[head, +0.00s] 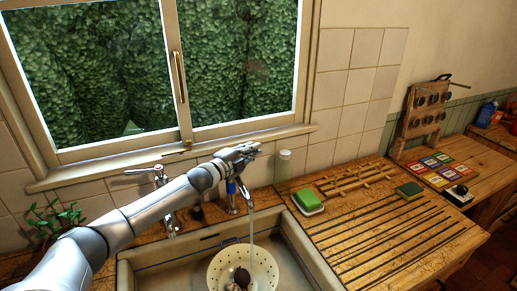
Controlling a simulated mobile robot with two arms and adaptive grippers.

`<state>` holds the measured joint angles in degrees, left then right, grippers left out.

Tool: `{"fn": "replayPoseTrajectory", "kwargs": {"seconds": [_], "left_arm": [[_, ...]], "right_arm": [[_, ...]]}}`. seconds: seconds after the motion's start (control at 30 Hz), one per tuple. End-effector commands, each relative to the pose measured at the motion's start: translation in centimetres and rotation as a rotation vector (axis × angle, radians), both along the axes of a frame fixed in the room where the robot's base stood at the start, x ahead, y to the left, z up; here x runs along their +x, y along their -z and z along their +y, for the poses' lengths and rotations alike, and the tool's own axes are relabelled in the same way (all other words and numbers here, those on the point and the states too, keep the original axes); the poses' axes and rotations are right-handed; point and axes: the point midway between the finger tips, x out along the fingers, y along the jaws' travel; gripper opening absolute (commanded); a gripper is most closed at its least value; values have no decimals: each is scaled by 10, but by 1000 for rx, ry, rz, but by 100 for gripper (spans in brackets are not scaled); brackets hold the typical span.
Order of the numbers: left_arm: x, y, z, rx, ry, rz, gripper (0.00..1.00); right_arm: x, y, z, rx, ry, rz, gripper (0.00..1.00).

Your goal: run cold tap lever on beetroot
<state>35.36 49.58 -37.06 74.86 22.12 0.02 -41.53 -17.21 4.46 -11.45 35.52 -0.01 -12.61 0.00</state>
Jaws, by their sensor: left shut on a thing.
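My left gripper (250,150) is over the top of the cold tap (232,188), which has a blue band. It is shut on the cold tap lever, which is mostly hidden by the gripper. A stream of water (252,225) falls from the spout into a cream colander (216,268) in the sink. Dark beetroot (242,277) lies in the colander, close to where the stream comes down. My right gripper is not in view.
A second tap (160,180) with a lever stands to the left. A green sponge in a white dish (308,201) and a clear bottle (283,165) are right of the cold tap. The window sill (110,168) runs behind.

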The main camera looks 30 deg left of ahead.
Motion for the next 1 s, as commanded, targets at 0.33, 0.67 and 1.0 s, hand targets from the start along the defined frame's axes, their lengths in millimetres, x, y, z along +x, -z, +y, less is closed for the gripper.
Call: {"fn": "replayPoseTrajectory", "kwargs": {"seconds": [0.33,0.67,1.0], "left_arm": [[-2,-1,3,-3,6,-1,0],[-2,0,3,-2,4,0,33],[-8,1,4,-2,3,3,33]], "right_arm": [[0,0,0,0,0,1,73],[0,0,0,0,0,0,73],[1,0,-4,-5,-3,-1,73]]}}
